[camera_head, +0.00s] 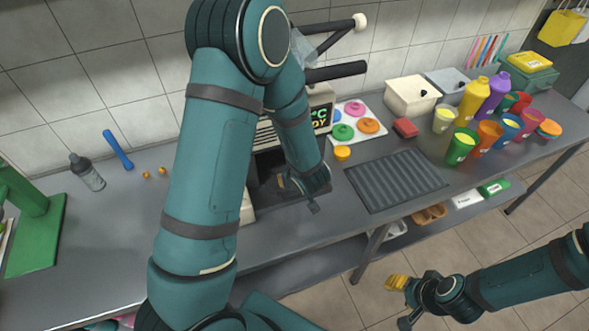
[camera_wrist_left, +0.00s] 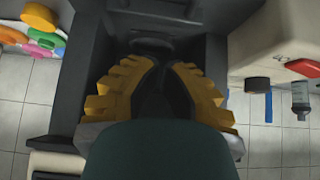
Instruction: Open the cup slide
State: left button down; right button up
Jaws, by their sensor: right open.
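The sugarcane press (camera_head: 320,98) stands against the wall, partly hidden behind my left arm. It has a lit display and a dark recess (camera_head: 266,165) low on its front. My left gripper (camera_head: 288,181) is at this recess. In the left wrist view its yellow ridged fingers (camera_wrist_left: 165,75) sit apart inside the dark recess, with dark parts between them. I cannot tell whether they touch or hold the cup slide, which I cannot make out clearly. My right gripper (camera_head: 398,285) is open and empty, low in front of the counter, far from the press.
A dark ribbed drain mat (camera_head: 396,181) lies right of the press. Several colored cups (camera_head: 487,137), bottles (camera_head: 470,100) and a white bin (camera_head: 411,95) stand farther right. A tray with colored lids (camera_head: 357,124) is beside the press.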

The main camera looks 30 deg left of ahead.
pick_arm(q)
jog(key=b+x, duration=0.1)
jog(key=x, duration=0.7)
jog(key=shift+s, duration=0.15)
jog(key=shift+b+x, duration=0.35)
jog(key=shift+x, duration=0.5)
pick_arm(e)
notch_tip(320, 180, down, 2)
jog(key=shift+f, duration=0.1)
pick_arm(q)
jog(key=shift+d, duration=0.1)
pick_arm(e)
jog(key=shift+s, duration=0.1)
